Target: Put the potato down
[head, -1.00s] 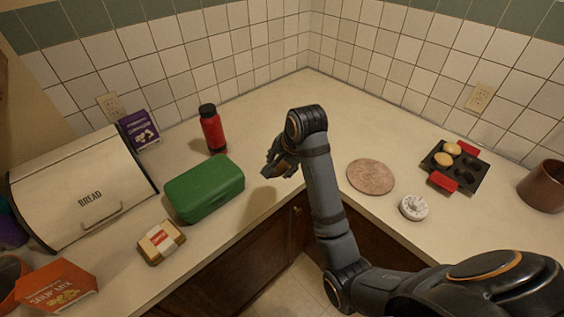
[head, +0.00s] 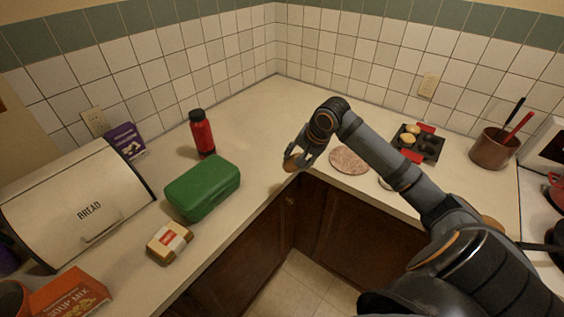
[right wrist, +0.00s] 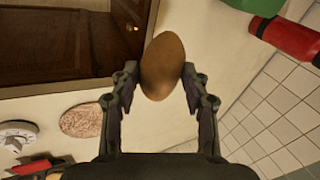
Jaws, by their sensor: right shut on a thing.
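The brown potato (right wrist: 162,66) is between the two fingers of my right gripper (right wrist: 162,95), which is shut on it. In the head view my right gripper (head: 298,158) holds the potato (head: 291,163) near the front edge of the counter by the inner corner. The fingers hide part of the potato there. I cannot tell whether the potato touches the counter. My left gripper is not in view.
A round speckled board (head: 349,160) lies right of the gripper. A green box (head: 203,188) and a red bottle (head: 202,134) stand to its left. A muffin tin (head: 430,148) and brown pot (head: 494,149) are farther right. The corner counter (head: 262,115) is clear.

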